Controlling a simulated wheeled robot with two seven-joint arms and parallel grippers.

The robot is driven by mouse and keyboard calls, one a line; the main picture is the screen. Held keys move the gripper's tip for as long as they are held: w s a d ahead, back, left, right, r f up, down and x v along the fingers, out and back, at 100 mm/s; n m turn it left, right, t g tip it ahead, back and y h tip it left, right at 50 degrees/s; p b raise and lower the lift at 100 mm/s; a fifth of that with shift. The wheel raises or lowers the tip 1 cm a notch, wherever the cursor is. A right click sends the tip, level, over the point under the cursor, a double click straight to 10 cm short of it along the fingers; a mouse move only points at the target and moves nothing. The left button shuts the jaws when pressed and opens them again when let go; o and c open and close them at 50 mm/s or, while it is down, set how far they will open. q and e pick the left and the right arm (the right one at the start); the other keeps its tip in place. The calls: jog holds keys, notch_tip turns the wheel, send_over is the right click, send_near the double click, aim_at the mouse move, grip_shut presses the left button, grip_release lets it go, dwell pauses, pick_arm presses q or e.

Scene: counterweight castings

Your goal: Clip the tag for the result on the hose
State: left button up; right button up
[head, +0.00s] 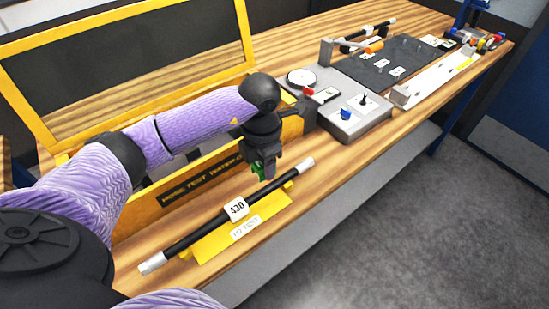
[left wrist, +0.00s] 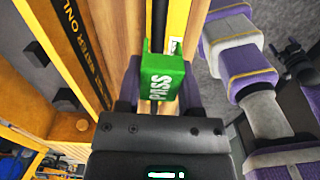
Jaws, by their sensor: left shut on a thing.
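My left gripper (head: 263,172) is shut on a green tag (head: 257,171). In the left wrist view the tag (left wrist: 162,78) reads PASS and sits between the fingers. A black hose (head: 190,236) with silver end fittings lies on a yellow stand (head: 212,247) near the bench's front edge. A white label (head: 236,208) reading 430 is on the hose near its middle. The gripper with the tag is above and behind the hose's right half, and the tag looks apart from it. My right gripper does not show clearly; only purple arm parts and a dark shape show in the left wrist view.
A yellow-framed guard (head: 130,25) stands behind, with a hose test sign (head: 203,178). A grey test unit (head: 350,118) with a gauge and a blue knob is to the right. Beyond it are a dark mat (head: 385,70) and another hose (head: 368,35). The bench front drops to the floor.

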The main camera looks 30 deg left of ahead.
aim_at(264, 189)
pick_arm(q)
jog(key=shift+a+n, duration=0.1)
jog(key=shift+n, duration=0.3)
jog(key=shift+f, duration=0.1)
jog(key=shift+f+b, duration=2.2)
jog(key=shift+f, duration=0.45)
jog(key=shift+f+b, duration=0.9)
jog(key=shift+f, duration=0.45)
jog(key=o, duration=1)
jog(key=shift+r, duration=0.15)
